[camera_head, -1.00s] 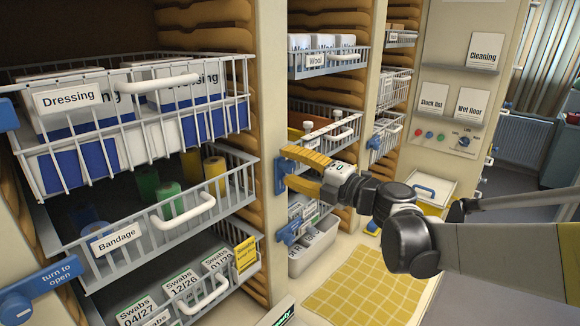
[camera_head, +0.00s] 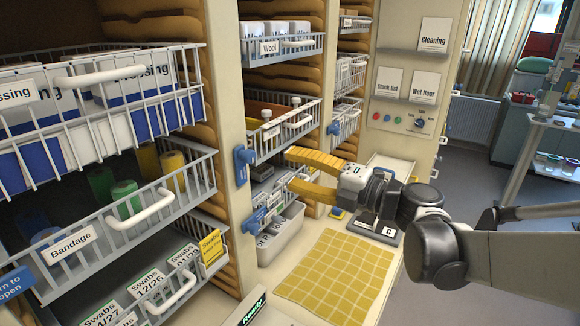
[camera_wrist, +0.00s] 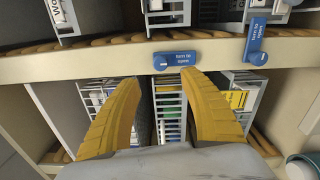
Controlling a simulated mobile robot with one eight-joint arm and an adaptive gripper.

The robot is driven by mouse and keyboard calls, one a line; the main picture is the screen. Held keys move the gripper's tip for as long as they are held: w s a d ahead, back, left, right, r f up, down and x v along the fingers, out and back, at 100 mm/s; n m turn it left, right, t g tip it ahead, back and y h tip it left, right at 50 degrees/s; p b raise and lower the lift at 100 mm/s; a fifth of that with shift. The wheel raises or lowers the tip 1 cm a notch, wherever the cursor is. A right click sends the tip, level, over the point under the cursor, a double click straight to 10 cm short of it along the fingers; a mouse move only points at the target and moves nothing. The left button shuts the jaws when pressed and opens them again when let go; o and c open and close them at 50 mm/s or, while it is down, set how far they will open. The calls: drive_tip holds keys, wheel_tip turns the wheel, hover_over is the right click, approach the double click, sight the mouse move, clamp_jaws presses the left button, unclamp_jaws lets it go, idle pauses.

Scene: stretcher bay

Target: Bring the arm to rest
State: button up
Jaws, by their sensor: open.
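My gripper (camera_head: 290,168) has yellow fingers, spread apart with nothing between them. In the head view it hangs in front of the middle column of wire baskets, above the worktop. The wrist view shows the two fingers (camera_wrist: 165,85) apart, facing a shelf upright with blue "turn to open" latches (camera_wrist: 178,59). Wire baskets show beyond the fingers. My arm reaches in from the right.
A wire basket labelled Bandage (camera_head: 135,215) juts out at the left, under a basket of Dressing boxes (camera_head: 130,85). A yellow checked mat (camera_head: 335,275) lies on the worktop. A grey bin (camera_head: 282,240) stands behind it. Open floor shows at the right.

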drive_tip(key=s+d+f+n+g+h+b, duration=0.1)
drive_tip(key=s+d+f+n+h+b, duration=0.35)
drive_tip(key=f+n, duration=0.55)
drive_tip(key=s+d+f+n+g+h+b, duration=0.1)
drive_tip(key=s+f+n+h+b, duration=0.2)
drive_tip(key=s+f+n+b, duration=0.5)
drive_tip(key=s+d+f+n+h+b, duration=0.2)
drive_tip(key=s+d+f+n+h, duration=0.2)
drive_tip(key=d+f+n, duration=0.3)
drive_tip(key=s+d+f+n+h+b, duration=0.3)
drive_tip(key=d+f+n, duration=0.4)
drive_tip(key=n, duration=0.8)
drive_tip(key=shift+s+d+f+n+h, duration=0.3)
drive_tip(key=shift+s+f+h, duration=0.35)
drive_tip(key=shift+s+f, duration=0.2)
